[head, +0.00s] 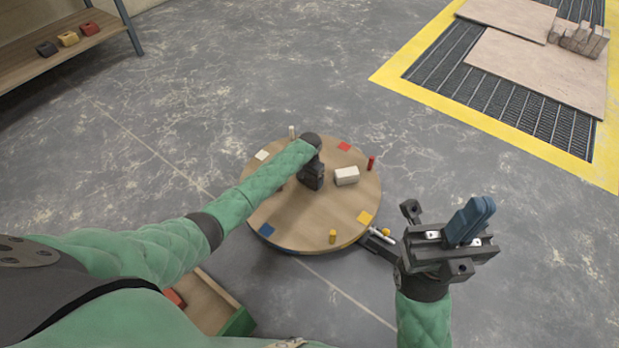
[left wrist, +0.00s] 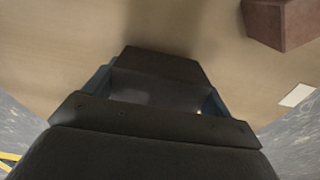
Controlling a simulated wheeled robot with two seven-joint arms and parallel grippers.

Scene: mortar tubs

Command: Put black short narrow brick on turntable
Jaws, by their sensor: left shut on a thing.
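The turntable (head: 308,218) is a round wooden disc near the floor, with coloured squares and small pegs around its rim. My left gripper (head: 312,178) reaches over its middle and is shut on a black brick, which shows between its fingers in the left wrist view (left wrist: 163,63). The turntable surface (left wrist: 60,45) lies behind the brick there; I cannot tell whether they touch. A white brick (head: 346,176) stands on the turntable just right of the gripper. A reddish-brown brick (left wrist: 280,20) shows in the left wrist view.
A wooden shelf (head: 60,62) at upper left holds a dark, a yellow and a red brick. A crate (head: 238,322) with a red brick is at the bottom, partly hidden by my arm. A yellow-edged grate (head: 480,85) with boards lies at upper right.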

